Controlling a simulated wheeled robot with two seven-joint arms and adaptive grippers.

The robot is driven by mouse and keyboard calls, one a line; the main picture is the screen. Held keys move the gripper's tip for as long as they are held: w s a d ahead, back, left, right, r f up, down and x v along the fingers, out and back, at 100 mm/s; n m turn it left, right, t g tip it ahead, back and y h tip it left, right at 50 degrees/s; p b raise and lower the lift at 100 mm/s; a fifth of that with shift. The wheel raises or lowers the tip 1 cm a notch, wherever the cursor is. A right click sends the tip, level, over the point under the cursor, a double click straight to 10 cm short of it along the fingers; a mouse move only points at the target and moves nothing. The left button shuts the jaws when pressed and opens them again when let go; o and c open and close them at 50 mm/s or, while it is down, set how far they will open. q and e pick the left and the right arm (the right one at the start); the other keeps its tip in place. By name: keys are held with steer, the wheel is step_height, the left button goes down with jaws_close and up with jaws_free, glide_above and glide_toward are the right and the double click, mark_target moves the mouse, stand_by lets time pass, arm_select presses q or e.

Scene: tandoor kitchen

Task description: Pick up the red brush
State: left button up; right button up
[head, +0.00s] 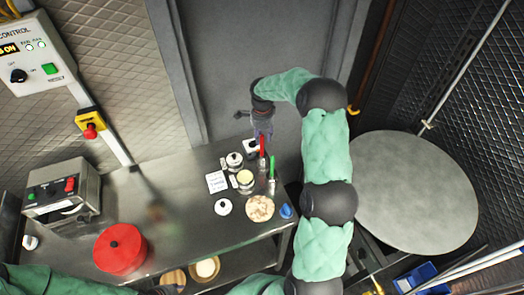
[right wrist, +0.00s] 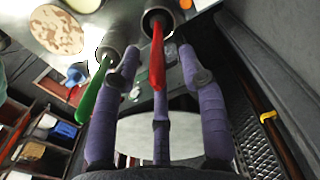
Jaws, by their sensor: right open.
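The red brush (head: 262,145) stands handle-up in a metal cup near the back right of the steel counter. In the right wrist view its red handle (right wrist: 157,58) points toward the camera and shows between the purple fingers. Its lower end is hidden in the cup (right wrist: 160,18). My right gripper (head: 263,130) is just behind the handle in the head view. In the right wrist view the gripper (right wrist: 158,62) is open, with fingers on either side of the handle; I cannot tell if any touch it. My left arm shows at the bottom left, its gripper (head: 166,289) barely visible.
A green brush (head: 271,168) stands close by in another cup; it also shows in the right wrist view (right wrist: 90,95). Jars, a white card (head: 216,181), flatbread (head: 260,208) and a blue item (head: 286,211) are near.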

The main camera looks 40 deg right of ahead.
mark_target(262, 155)
steer(key=shift+a+f, duration=0.1)
steer(key=shift+f, duration=1.9)
jaws_close()
steer(key=shift+r, duration=0.1)
